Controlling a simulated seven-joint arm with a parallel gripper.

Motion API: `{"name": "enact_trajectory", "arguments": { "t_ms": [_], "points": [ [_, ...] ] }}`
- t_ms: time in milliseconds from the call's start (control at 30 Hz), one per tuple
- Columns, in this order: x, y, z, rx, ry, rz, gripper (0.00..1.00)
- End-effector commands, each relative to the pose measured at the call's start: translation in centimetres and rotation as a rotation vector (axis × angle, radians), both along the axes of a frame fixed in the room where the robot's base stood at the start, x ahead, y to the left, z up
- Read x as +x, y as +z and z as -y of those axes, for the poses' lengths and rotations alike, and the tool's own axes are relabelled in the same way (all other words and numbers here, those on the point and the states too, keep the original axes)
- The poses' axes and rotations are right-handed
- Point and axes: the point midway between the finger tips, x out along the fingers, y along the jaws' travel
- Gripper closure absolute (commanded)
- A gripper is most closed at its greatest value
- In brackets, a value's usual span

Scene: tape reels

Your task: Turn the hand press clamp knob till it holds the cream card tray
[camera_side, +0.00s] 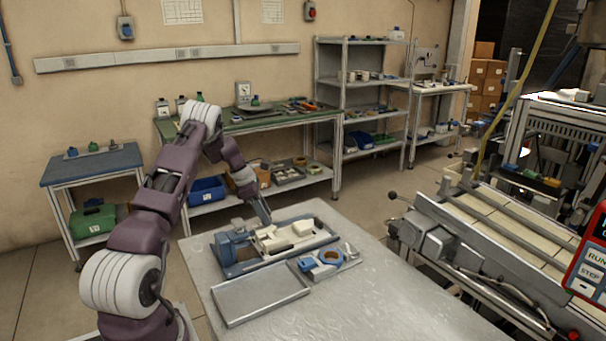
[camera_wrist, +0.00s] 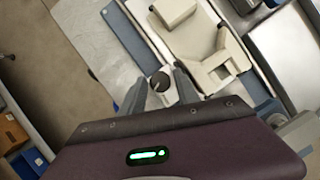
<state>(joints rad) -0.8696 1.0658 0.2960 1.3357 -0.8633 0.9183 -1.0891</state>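My gripper (camera_wrist: 160,88) is open, with one grey finger on each side of a small dark round knob (camera_wrist: 160,82) in the wrist view. Gaps show between the knob and both fingers; I cannot tell its depth relative to the fingertips. A cream tray-like piece (camera_wrist: 232,69) with a cut-out lies to the right of the fingers, beside a blue-grey edge. In the side view my gripper (camera_side: 265,217) is over the back of the blue-grey fixture (camera_side: 244,268), close to the cream pieces (camera_side: 271,241). The knob cannot be made out there.
An empty shallow metal tray (camera_side: 260,294) lies in front of the fixture. The metal table (camera_side: 370,300) is clear at the front right. A conveyor-like machine (camera_side: 480,240) stands beyond its right edge.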

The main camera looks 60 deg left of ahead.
Motion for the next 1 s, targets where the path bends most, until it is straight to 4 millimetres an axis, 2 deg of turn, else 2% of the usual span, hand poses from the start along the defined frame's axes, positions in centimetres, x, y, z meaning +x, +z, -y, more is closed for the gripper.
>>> {"name": "enact_trajectory", "arguments": {
  "t_ms": [67, 333, 600, 1000],
  "points": [
    [-0.1, 0.1, 0.4, -0.004, 0.167, -0.002, 0.62],
    [-2.7, 6.8, -0.8, 0.004, 0.161, 0.002, 0.62],
    [-0.5, 11.4, 4.4, 0.073, -0.07, 0.037, 0.62],
    [0.6, 17.7, 12.7, 0.188, -0.424, 0.091, 0.62]
  ]
}}
